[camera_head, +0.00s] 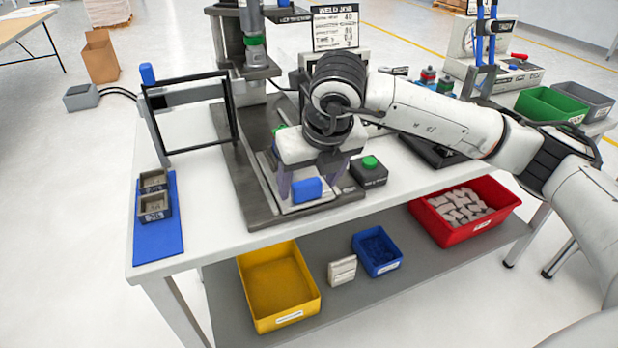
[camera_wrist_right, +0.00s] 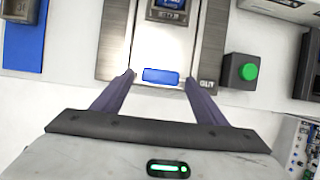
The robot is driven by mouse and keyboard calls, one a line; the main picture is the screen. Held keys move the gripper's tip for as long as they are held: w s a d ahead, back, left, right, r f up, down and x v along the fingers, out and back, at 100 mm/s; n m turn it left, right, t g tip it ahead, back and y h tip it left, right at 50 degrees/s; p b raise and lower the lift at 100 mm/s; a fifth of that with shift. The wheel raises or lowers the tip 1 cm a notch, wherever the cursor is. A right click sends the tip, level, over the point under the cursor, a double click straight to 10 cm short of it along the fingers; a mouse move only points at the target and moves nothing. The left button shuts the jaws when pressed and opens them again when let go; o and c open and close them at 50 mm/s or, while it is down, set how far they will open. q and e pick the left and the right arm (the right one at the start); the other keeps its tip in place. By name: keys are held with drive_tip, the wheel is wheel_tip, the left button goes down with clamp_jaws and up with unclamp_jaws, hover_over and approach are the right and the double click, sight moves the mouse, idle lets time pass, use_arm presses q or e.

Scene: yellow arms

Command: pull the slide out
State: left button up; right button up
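The slide (camera_wrist_right: 173,52) is a pale metal plate in the dark base of the press-like machine, and it also shows in the head view (camera_head: 268,172). A blue handle (camera_head: 307,190) sits at its front end; in the right wrist view the handle (camera_wrist_right: 160,76) lies between my fingertips. My right gripper (camera_wrist_right: 159,82) is open, its purple fingers either side of the handle with a gap on each side. In the head view my right gripper (camera_head: 312,180) is over the slide's front and hides part of it. My left gripper is out of view.
A box with a green button (camera_head: 370,171) stands close right of the slide. A black frame (camera_head: 190,112) and a blue mat (camera_head: 158,238) with small grey bins are at left. Yellow (camera_head: 312,310), blue (camera_head: 398,258) and red (camera_head: 512,205) bins sit on the lower shelf.

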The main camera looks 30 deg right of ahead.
drive_tip(key=shift+w, duration=0.1)
drive_tip(key=v, duration=1)
